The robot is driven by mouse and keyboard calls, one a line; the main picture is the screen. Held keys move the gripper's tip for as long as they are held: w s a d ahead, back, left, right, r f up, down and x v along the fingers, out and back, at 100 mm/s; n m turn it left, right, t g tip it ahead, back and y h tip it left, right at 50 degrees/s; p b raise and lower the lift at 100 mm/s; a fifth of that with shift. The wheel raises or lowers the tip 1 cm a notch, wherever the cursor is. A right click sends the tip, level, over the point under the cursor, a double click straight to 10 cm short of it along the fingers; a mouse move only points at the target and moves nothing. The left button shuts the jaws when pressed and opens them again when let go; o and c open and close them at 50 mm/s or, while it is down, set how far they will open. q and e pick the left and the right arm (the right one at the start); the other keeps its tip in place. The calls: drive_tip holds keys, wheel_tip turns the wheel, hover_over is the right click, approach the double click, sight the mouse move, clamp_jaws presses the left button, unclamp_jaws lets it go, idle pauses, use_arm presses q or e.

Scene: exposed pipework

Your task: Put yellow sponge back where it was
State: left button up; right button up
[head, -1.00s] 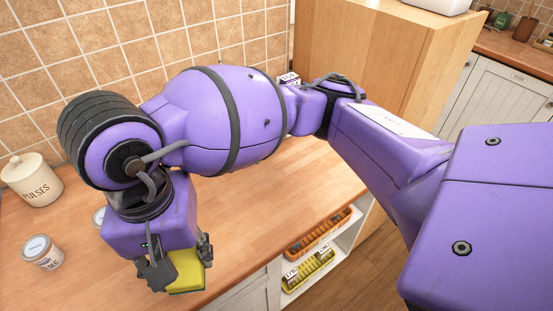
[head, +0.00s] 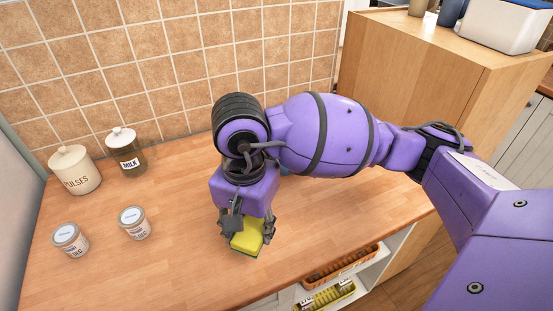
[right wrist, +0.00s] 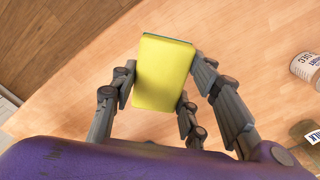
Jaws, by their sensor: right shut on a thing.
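The yellow sponge (head: 246,237) with a dark green scouring side is between the fingers of my right gripper (head: 247,228), over the wooden counter (head: 180,262). The right wrist view shows the sponge (right wrist: 163,73) gripped between the fingers, its broad yellow face towards the camera. My right gripper is shut on it. In the head view the sponge is low, close to the counter's surface; I cannot tell whether it touches. My left gripper is not in view.
Two small labelled tins (head: 70,240) (head: 134,222) stand on the counter left of the gripper. A PULSES canister (head: 75,171) and a MILK jar (head: 126,152) stand by the tiled wall. Baskets (head: 341,264) sit on shelves below. A tall wooden cabinet (head: 425,75) stands at right.

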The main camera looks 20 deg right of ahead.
sight(259, 226)
drive_tip(key=f, duration=0.1)
drive_tip(key=w+d+f, duration=0.1)
drive_tip(key=f, duration=0.1)
drive_tip(key=w+d+f, duration=0.1)
drive_tip(key=shift+w+d+f, duration=0.15)
drive_tip(key=shift+w+f, duration=0.1)
drive_tip(key=shift+w+d+f, duration=0.1)
drive_tip(key=shift+f, duration=0.8)
drive_tip(key=shift+w+d+f, duration=0.1)
drive_tip(key=shift+f, duration=0.75)
drive_tip(key=shift+f, duration=0.1)
drive_tip(key=shift+f, duration=0.2)
drive_tip(key=o, duration=1)
drive_tip(key=shift+r, duration=0.1)
wheel_tip(259, 226, up, 12)
drive_tip(key=shift+r, duration=0.25)
